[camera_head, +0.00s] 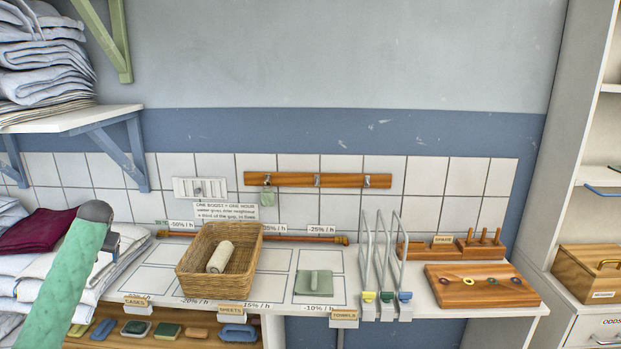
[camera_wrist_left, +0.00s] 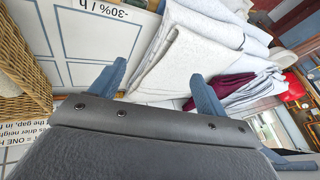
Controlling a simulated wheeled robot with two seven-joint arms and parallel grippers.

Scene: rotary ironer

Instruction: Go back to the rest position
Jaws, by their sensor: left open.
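My left arm comes in from the left in the head view. My left gripper (camera_head: 110,243) shows there as a small dark part behind the green sleeve, in front of the folded linen at left. In the left wrist view its two blue-grey fingers (camera_wrist_left: 157,84) stand wide apart with nothing between them. White folded cloths (camera_wrist_left: 182,62) and a dark red cloth (camera_wrist_left: 228,86) lie beyond the fingers. My right gripper is in neither view.
A wicker basket (camera_head: 190,275) holding a cream roll stands on the counter. A green block (camera_head: 314,283), wire dividers (camera_head: 381,260) and a wooden board (camera_head: 500,292) stand to its right. A shelf (camera_head: 75,120) with stacked linen juts out at upper left.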

